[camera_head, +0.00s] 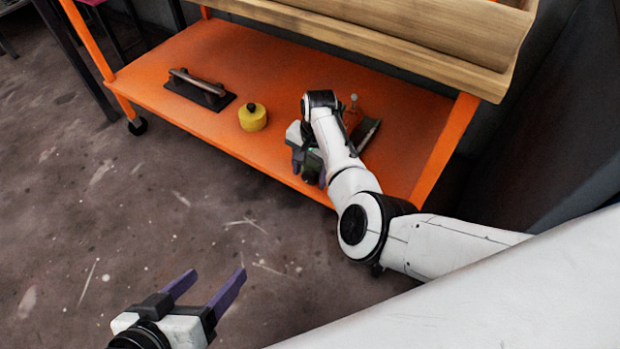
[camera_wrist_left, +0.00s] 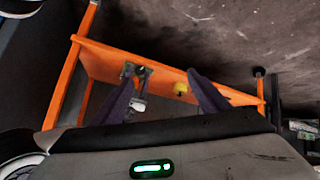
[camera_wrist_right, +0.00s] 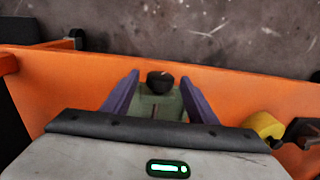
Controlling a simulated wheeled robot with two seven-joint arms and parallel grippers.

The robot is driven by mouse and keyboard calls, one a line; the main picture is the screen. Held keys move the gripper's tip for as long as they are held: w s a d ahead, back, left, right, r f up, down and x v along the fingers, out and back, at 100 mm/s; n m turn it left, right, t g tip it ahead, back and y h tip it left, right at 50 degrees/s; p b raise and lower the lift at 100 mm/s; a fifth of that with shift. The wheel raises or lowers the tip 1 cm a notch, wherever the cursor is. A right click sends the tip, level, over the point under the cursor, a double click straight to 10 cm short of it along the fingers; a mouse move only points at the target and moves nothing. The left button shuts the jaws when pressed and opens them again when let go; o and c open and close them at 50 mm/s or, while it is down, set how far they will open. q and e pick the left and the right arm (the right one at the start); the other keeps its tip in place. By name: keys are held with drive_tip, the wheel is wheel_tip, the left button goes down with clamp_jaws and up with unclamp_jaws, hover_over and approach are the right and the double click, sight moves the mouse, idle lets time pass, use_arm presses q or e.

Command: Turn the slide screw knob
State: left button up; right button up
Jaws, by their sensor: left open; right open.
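In the right wrist view a round black knob (camera_wrist_right: 160,82) stands at the far end of a green tool body (camera_wrist_right: 160,104) on the orange shelf. My right gripper (camera_wrist_right: 160,74) is open, with one purple finger on each side of the knob and green body. I cannot tell whether the fingers touch either. In the head view my right gripper (camera_head: 309,176) is low at the shelf's front edge, and my arm hides most of the tool. My left gripper (camera_head: 218,272) is open and empty above the floor, away from the shelf.
The orange shelf (camera_head: 215,135) also holds a yellow round object (camera_head: 252,117) and a black plate with a handle (camera_head: 200,88). A wooden board (camera_head: 400,45) overhangs the shelf's back. An orange post (camera_head: 447,150) stands to the right. The floor (camera_head: 150,220) in front is clear.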

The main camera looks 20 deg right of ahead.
use_arm(q)
drive_tip(key=shift+d+r, duration=0.1)
drive_tip(key=shift+r, duration=0.05)
